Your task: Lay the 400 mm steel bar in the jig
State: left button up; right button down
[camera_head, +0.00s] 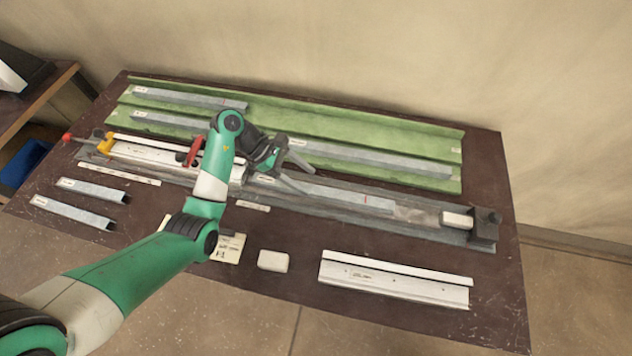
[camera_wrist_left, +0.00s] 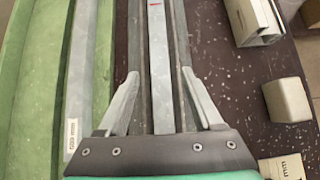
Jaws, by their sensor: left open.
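A grey steel bar (camera_head: 335,195) with a red mark lies lengthwise in the long grey jig (camera_head: 425,232). In the left wrist view the same bar (camera_wrist_left: 160,60) runs between my open fingers, with the jig's rails along both sides. My left gripper (camera_head: 299,174) is open over the bar; it also shows in the left wrist view (camera_wrist_left: 160,78), a finger on each side. I cannot tell whether the fingers touch the bar. Bar lengths are not readable. My right gripper is out of view.
A green tray (camera_head: 350,132) behind the jig holds several grey bars (camera_head: 380,160). A dark end block (camera_head: 485,228) stands at the jig's right end, a red clamp (camera_head: 190,152) at left. In front are a white block (camera_head: 273,261), a white profile (camera_head: 395,285) and short bars (camera_head: 75,212).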

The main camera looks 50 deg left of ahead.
pick_arm(q)
jog(key=v, duration=0.6)
jog(key=shift+a+r+p, duration=0.15)
jog(key=shift+r+p, duration=0.2)
jog(key=shift+p, duration=0.05)
